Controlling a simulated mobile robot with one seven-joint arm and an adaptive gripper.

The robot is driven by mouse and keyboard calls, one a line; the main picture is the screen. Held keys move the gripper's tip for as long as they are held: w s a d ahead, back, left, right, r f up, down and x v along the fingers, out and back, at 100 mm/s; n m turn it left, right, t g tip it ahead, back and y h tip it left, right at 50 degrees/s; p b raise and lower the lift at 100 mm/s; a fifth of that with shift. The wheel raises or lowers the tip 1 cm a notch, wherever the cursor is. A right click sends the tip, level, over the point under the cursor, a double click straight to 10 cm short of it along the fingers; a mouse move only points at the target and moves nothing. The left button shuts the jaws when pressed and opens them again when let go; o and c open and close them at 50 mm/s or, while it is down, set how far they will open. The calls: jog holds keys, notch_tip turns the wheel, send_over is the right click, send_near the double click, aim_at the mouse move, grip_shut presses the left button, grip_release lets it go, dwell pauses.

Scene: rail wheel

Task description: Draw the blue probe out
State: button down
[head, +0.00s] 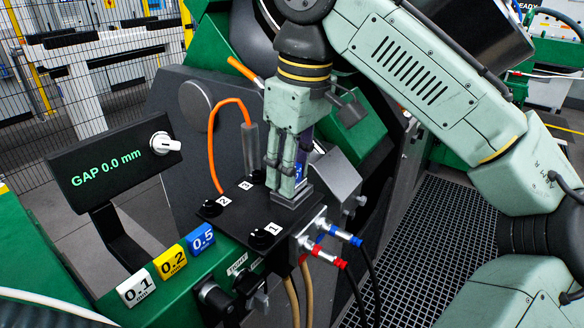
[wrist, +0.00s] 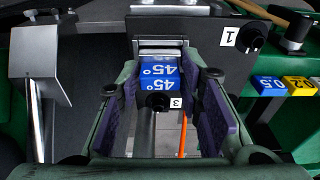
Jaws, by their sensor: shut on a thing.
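The blue probe is a blue block marked 45° in white; in the wrist view the probe (wrist: 158,82) sits between my finger pads. In the head view only a small blue strip of the probe (head: 298,173) shows behind my fingers. My gripper (head: 281,165) points down and is shut on the probe; the gripper's fingers also flank it in the wrist view (wrist: 160,95). Below the fingertips is a grey metal seat (head: 292,196) on the black panel (head: 245,222). My fingers hide how deep the probe sits.
A grey angled metal piece (head: 337,178) stands close right of my gripper. An orange cable (head: 212,140) loops at the left to a grey cylinder (head: 250,150). Red and blue connectors (head: 328,258) stick out in front. A display (head: 110,165) reads GAP 0.0 mm. Numbered blocks (head: 170,260) line the green edge.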

jog(key=shift+r, duration=1.05)
jog(key=shift+r, duration=2.05)
jog(key=shift+f, duration=0.1)
